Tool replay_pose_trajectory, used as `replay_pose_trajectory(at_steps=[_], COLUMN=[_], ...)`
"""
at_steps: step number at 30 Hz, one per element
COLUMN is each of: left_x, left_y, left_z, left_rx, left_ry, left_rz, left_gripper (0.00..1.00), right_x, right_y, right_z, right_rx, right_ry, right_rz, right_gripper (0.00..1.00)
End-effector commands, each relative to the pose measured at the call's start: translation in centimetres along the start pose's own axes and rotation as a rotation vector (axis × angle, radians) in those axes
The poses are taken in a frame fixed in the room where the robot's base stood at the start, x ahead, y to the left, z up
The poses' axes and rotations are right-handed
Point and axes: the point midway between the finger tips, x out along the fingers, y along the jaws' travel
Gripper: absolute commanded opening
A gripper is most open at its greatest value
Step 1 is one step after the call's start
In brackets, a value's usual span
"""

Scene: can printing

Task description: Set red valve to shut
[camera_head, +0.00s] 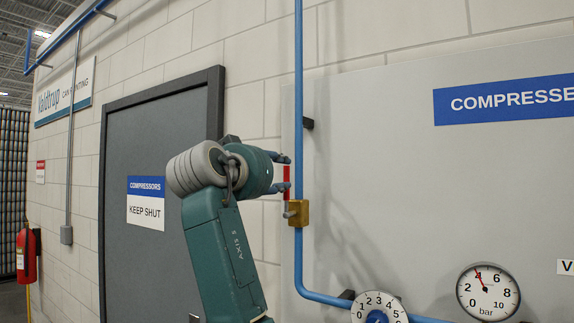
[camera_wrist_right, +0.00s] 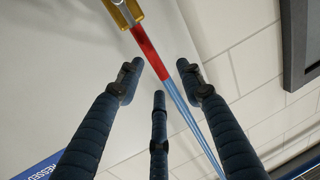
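The red valve handle (camera_head: 287,183) stands upright above its brass body (camera_head: 298,213), parallel to the blue pipe. My right gripper (camera_head: 281,173) is at the handle, its fingers reaching toward it from the left in the head view. In the right wrist view, the red handle (camera_wrist_right: 150,52) crosses the gap between the fingertips of the open gripper (camera_wrist_right: 159,82). A gap shows on both sides of the handle. The brass body (camera_wrist_right: 124,12) is at the top of that view. Whether any finger touches the handle I cannot tell. My left gripper is not in view.
The blue pipe (camera_head: 299,100) runs down the grey panel (camera_head: 400,170) and bends right at the bottom. A numbered white dial (camera_head: 378,305) and a pressure gauge (camera_head: 488,292) are at lower right. A grey door (camera_head: 155,160) and a red extinguisher (camera_head: 26,255) are left.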

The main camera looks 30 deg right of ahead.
Motion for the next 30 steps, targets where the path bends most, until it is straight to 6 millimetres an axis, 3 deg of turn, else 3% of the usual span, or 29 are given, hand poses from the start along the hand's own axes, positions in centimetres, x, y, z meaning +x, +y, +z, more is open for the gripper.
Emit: replay_pose_trajectory(at_steps=[1, 9, 20, 26, 30], left_x=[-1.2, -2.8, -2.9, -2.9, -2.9], left_y=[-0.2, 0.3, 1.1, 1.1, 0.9], left_z=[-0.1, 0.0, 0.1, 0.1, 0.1], left_rx=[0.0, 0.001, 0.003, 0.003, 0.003], left_ry=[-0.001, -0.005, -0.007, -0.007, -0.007], left_rz=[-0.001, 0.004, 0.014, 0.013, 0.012], left_gripper=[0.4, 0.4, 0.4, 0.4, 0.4], right_x=[1.1, 4.5, 5.1, 5.0, 5.0], right_y=[0.1, 0.0, 0.0, 0.0, 0.0], right_z=[-0.5, -0.2, 0.0, 0.0, 0.0], right_rx=[-0.002, -0.001, 0.0, 0.0, 0.0], right_ry=[-0.001, 0.0, 0.0, 0.0, 0.001], right_rz=[0.004, 0.001, 0.0, 0.0, 0.0], right_gripper=[0.37, 0.37, 0.37, 0.0, 0.0])
